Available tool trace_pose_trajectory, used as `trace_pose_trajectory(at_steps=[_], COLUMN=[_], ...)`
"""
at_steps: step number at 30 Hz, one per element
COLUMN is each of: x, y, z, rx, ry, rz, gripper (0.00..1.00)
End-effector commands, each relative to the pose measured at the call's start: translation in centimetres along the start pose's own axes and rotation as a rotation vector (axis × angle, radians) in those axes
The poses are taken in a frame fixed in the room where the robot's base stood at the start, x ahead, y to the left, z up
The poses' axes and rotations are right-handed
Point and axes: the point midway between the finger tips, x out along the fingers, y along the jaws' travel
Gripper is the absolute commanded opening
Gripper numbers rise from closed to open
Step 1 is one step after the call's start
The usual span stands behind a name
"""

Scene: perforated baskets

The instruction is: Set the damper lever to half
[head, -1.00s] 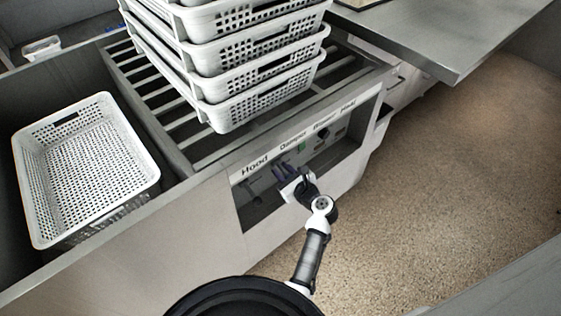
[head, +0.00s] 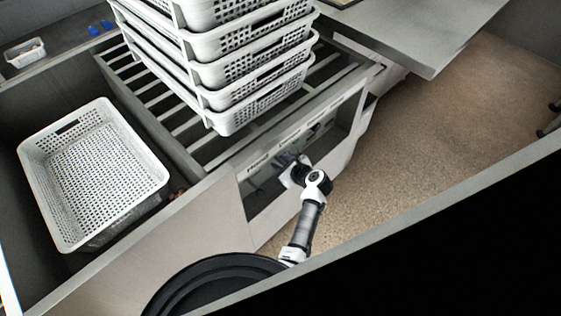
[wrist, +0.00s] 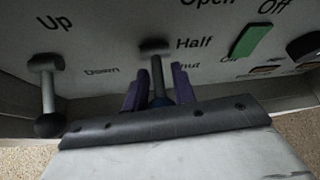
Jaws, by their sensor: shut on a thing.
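The damper lever (wrist: 157,72) is a thin grey stem with a dark blue knob, mounted on the pale control panel. Its pivot is level with the "Half" label, and the knob hangs below it, close to the partly covered "Shut" label. My gripper (wrist: 160,92) has two purple fingers, shut on the damper lever around its knob. In the head view, my gripper (head: 284,163) reaches into the recessed control panel under the slatted counter. The lever is too small there to make out its angle.
The hood lever (wrist: 48,90), with a black ball, stands left of my gripper, beside "Up" and "Down". A green switch (wrist: 251,40) and a black knob (wrist: 306,48) are to the right. Stacked white baskets (head: 262,97) stand above; another basket (head: 95,175) sits left.

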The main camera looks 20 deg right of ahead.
Motion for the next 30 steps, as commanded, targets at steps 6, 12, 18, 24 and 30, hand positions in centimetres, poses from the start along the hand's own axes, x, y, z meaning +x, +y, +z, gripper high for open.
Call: trace_pose_trajectory(at_steps=[6,12,18,24,30], x=[0.0,0.0,0.0,-0.8,-4.5], y=[0.0,0.0,0.0,0.0,-0.1], z=[0.0,0.0,0.0,-0.1,-0.2], rx=[0.000,0.000,0.000,0.000,0.000], ry=[0.000,0.000,0.000,-0.001,0.000], rz=[-0.001,-0.001,-0.001,-0.002,-0.005], gripper=[0.00,0.47,0.47,0.47,0.47])
